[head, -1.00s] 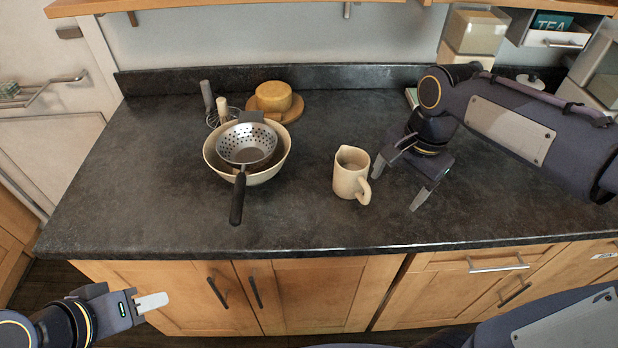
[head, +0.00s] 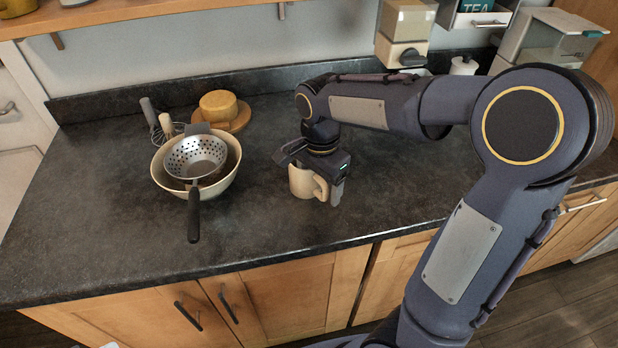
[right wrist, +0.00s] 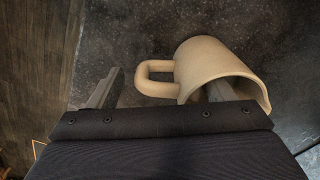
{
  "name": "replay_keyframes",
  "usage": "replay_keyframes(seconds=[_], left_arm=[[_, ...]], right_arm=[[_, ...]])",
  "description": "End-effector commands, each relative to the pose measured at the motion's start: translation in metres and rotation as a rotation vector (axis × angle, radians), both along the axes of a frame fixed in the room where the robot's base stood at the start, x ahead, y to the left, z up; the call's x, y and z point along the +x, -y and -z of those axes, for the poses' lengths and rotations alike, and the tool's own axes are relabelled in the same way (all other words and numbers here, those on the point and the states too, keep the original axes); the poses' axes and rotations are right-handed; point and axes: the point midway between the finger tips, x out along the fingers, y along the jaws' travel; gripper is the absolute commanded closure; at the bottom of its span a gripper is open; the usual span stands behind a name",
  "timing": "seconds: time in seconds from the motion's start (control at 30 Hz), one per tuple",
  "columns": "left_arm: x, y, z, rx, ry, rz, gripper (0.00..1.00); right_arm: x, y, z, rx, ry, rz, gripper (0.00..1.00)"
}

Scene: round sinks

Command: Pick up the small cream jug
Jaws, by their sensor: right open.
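The small cream jug (head: 303,184) stands upright on the dark counter in the head view, partly hidden by my right gripper. My right gripper (head: 314,178) is open over the jug, pointing down. In the right wrist view, the jug (right wrist: 210,62) has its handle (right wrist: 151,77) between the two fingers of my right gripper (right wrist: 160,92). One finger is at the jug's mouth and seems to reach inside it; the other stands apart, beyond the handle. A pale sliver at the head view's bottom left edge may be my left gripper's tip; its jaws are hidden.
A cream bowl (head: 229,184) with a metal strainer (head: 194,158) stands left of the jug. Its black handle (head: 194,220) sticks out forward. A cheese (head: 218,104) on a round board and a whisk are behind.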

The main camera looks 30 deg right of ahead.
Motion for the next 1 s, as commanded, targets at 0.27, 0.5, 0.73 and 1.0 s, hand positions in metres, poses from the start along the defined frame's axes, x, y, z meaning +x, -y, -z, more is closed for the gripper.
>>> replay_keyframes(seconds=[0.27,0.5,0.73,1.0], left_arm=[[0.0,0.0,0.0,0.0,0.0,0.0,0.64],[0.0,0.0,0.0,0.0,0.0,0.0,0.64],[0.0,0.0,0.0,0.0,0.0,0.0,0.64],[0.0,0.0,0.0,0.0,0.0,0.0,0.64]], right_arm=[[0.0,0.0,0.025,0.0,0.0,0.0,0.26],[0.0,0.0,0.025,0.0,0.001,0.0,0.35],[0.0,0.0,0.024,0.0,0.001,0.0,0.65],[0.0,0.0,0.024,0.001,0.002,0.0,0.86]])
